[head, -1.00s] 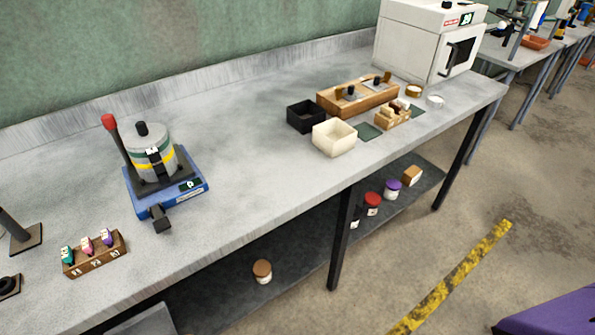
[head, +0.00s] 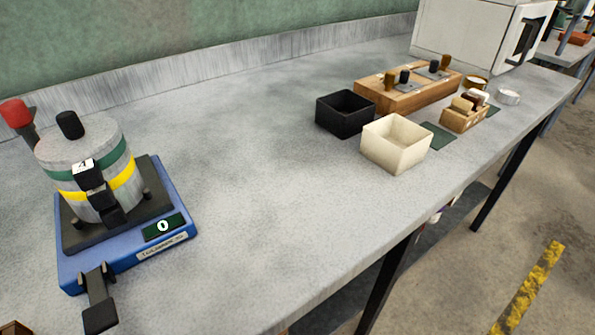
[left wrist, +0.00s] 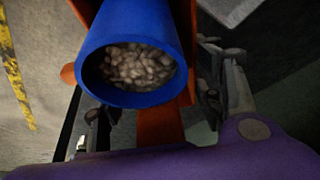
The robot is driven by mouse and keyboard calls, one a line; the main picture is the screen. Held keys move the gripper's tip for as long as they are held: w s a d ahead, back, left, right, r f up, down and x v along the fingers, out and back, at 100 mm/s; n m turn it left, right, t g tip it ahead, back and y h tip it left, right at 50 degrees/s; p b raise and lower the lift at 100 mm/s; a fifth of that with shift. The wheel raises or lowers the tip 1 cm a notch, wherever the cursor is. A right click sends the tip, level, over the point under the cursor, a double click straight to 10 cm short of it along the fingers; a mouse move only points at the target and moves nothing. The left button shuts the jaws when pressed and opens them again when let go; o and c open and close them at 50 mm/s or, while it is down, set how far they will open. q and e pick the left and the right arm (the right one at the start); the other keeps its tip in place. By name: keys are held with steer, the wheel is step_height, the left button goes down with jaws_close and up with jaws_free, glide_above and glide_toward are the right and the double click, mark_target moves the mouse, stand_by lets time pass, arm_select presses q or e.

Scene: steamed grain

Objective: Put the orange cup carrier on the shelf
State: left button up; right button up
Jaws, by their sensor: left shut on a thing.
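The orange cup carrier (left wrist: 168,126) shows only in the left wrist view, around and below a blue cup (left wrist: 88,65). The cup's open mouth faces the camera, and pale brown grains (left wrist: 138,68) fill its inside. My left gripper (left wrist: 158,112) has its dark fingers on either side of the carrier and is shut on it; the exact contact is partly hidden. The dark lower shelf (head: 440,233) shows under the bench at right in the head view, mostly hidden by the bench top. My right gripper is in neither view.
The grey bench (head: 270,200) has wide bare room in its middle. A blue device (head: 75,262) with a banded pot (head: 95,150) stands at left. A black box (head: 345,115), a cream box (head: 385,155) and a wooden block (head: 390,98) stand toward the white oven (head: 465,40).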

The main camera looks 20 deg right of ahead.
arm_select(q)
steer(key=w+d+f+b, duration=0.5)
steer(key=w+d+f, duration=0.3)
steer(key=d+f, duration=0.1)
steer(key=shift+w, duration=0.35)
step_height(320, 180, down, 4)
steer(key=shift+w+d+r+b, duration=0.15)
steer(key=shift+b, duration=0.85)
steer(key=shift+r, duration=0.15)
steer(key=o, duration=1.3)
